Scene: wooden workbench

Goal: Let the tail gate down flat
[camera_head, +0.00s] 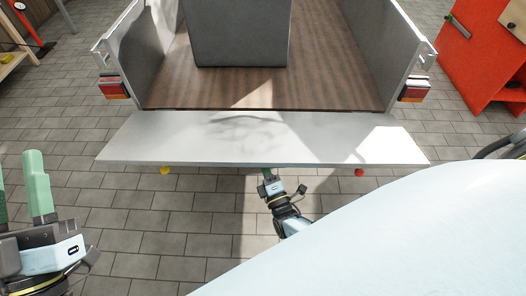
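The tail gate (215,140) is a pale grey panel at the back of a trailer, folded outward from the wooden bed (335,85). It looks about level, though its exact tilt is hard to judge from above. My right gripper (267,174) is at the middle of the gate's near edge, reaching under it. Its fingertips are hidden by the panel, so I cannot see whether they touch or grip it. My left gripper (20,188) has green fingers spread apart, empty, at the lower left, away from the gate.
A large grey box (238,35) stands on the bed between the side walls (130,50). Yellow (165,171) and red (359,173) knobs show below the gate's near edge. An orange cabinet (468,60) stands at right. The paved floor left of centre is clear.

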